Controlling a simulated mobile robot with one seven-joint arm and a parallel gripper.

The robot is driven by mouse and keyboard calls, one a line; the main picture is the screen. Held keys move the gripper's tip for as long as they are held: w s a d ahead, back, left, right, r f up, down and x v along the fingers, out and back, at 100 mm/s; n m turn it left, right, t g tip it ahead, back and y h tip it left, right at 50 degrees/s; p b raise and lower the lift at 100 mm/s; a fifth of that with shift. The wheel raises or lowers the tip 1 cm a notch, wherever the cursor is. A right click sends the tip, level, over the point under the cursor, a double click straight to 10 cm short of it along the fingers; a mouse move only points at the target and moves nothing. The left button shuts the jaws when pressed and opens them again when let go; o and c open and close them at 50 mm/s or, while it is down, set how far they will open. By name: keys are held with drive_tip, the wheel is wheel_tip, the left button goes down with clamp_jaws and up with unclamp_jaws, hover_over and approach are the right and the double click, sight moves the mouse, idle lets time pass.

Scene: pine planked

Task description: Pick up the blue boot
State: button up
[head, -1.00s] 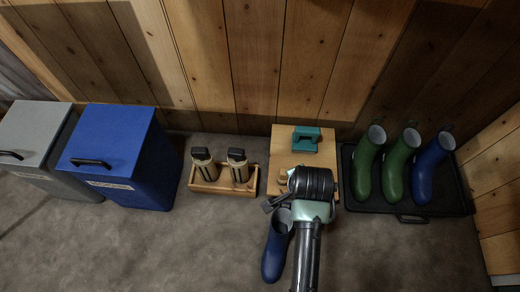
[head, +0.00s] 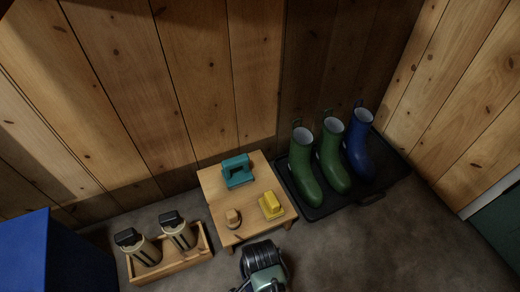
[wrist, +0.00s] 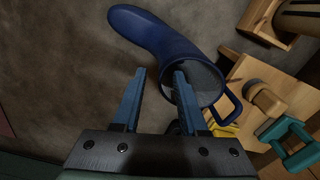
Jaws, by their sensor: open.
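A blue boot (wrist: 170,42) lies in the wrist view, its toe at the upper left and its open top facing my gripper. My gripper (wrist: 161,77) is open and empty. Its right finger overlaps the boot's opening, and its left finger is just outside the near rim. I cannot tell whether either finger touches the boot. In the head view this boot is not visible; only my wrist shows at the bottom edge. Another blue boot (head: 361,148) stands upright on the black tray (head: 318,213), right of two green boots (head: 304,170) (head: 332,158).
A low wooden table (head: 222,204) holds a teal object (head: 237,171), a yellow one (head: 271,206) and a small wooden one (head: 233,218). Left of it, a wooden crate (head: 176,264) holds two bottles. A blue bin (head: 45,260) stands far left. Plank walls close the back and right.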

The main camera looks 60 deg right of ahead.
wheel_tip(320, 180, down, 5)
drive_tip(key=b, duration=0.4)
drive_tip(key=shift+w+d, duration=0.1)
drive_tip(key=shift+w, duration=0.05)
clamp_jaws()
idle(1.2)
